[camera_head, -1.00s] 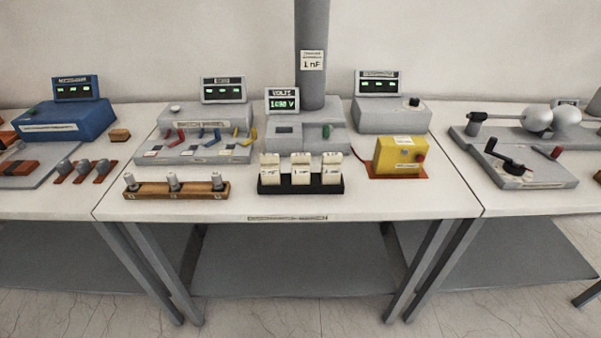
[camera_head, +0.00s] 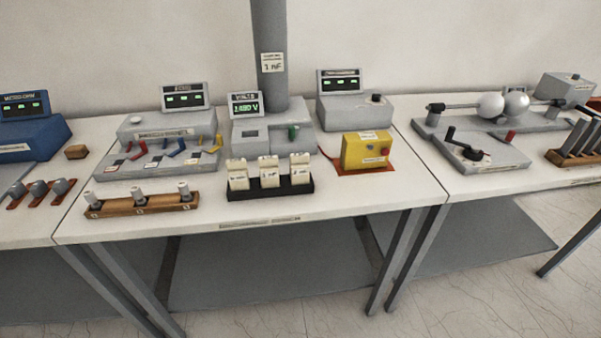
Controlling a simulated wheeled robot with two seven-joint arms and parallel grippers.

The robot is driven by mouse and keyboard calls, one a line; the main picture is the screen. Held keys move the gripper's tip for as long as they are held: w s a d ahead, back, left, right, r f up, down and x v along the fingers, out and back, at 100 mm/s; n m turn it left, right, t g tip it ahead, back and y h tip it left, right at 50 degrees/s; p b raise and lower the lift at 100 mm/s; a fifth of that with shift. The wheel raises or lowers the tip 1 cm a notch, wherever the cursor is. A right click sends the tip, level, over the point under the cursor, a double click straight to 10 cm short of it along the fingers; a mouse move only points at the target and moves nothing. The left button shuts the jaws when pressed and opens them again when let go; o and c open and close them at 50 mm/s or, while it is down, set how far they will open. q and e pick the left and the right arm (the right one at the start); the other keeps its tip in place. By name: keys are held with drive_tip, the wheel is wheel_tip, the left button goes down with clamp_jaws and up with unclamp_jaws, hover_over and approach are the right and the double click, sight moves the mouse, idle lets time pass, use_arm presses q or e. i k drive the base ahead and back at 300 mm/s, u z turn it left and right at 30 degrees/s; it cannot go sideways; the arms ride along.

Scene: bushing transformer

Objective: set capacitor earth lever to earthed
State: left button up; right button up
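A grey column (camera_head: 269,80) with a "1 nF" label rises from a grey base unit (camera_head: 310,139) at the middle of the bench. A voltmeter display (camera_head: 245,105) at the column's left reads about 1.80 V, not clearly legible. Neither of my grippers shows in the head view.
A black rack with white blocks (camera_head: 270,188) and a yellow box (camera_head: 366,150) stand in front of the base. A unit with red, blue and yellow levers (camera_head: 155,160) is at left. A sphere-gap device (camera_head: 470,155) is at right. The bench's front strip (camera_head: 330,212) is clear.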

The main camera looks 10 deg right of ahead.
sight(293, 130)
drive_tip(key=u, duration=0.35)
drive_tip(key=k, duration=0.9)
drive_tip(key=u, duration=0.65)
drive_tip(key=k, duration=0.45)
drive_tip(key=u, duration=0.5)
drive_tip(key=i, duration=1.3)
drive_tip(key=z, duration=0.85)
